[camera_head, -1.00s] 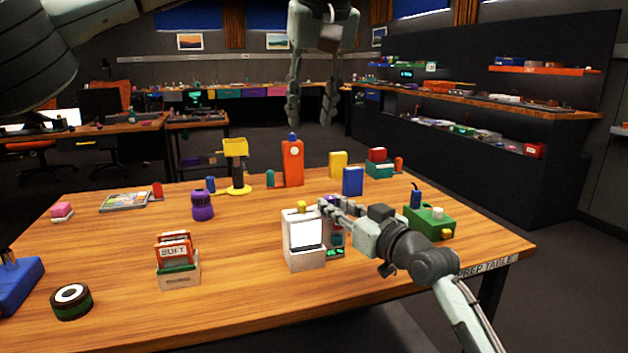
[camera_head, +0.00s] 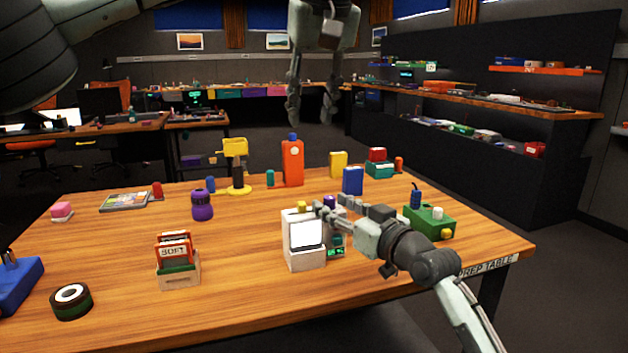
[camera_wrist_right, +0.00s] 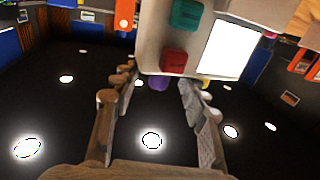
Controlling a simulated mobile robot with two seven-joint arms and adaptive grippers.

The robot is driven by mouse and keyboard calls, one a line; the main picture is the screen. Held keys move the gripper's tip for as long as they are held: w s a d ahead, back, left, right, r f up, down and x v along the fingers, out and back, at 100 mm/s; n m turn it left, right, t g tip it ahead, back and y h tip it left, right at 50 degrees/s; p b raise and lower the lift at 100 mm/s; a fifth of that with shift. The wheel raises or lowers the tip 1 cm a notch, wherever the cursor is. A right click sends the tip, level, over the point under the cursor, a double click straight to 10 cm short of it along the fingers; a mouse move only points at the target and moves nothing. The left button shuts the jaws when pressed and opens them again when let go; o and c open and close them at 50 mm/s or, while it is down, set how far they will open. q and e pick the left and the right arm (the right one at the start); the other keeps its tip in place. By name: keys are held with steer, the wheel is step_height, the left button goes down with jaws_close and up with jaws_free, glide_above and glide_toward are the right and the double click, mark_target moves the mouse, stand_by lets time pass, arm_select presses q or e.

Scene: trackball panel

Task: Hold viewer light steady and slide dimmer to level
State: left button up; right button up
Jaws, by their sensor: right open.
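The viewer light (camera_head: 304,240) is a white box with a bright lit screen, upright near the table's front. A yellow knob (camera_head: 302,205) is on its top. Red and green parts and a small green display (camera_head: 336,252) show at its right side. My right gripper (camera_head: 332,208) is open beside its upper right. In the right wrist view, a purple knob (camera_wrist_right: 158,83) appears between the open fingers, with a red knob (camera_wrist_right: 180,62) and a teal knob (camera_wrist_right: 187,14) beyond. I cannot tell which is the dimmer. My left gripper (camera_head: 313,108) hangs open and empty, high above the table's far side.
A box of cards (camera_head: 178,262) stands left of the viewer. A blue block (camera_head: 353,180) and an orange bottle (camera_head: 293,163) stand behind.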

steer(key=v, duration=1.1)
steer(key=shift+s+d, duration=0.2)
steer(key=shift+s, duration=0.15)
steer(key=o, duration=0.3)
steer(key=shift+d, duration=0.1)
steer(key=v, duration=0.6)
stand_by(0.4)
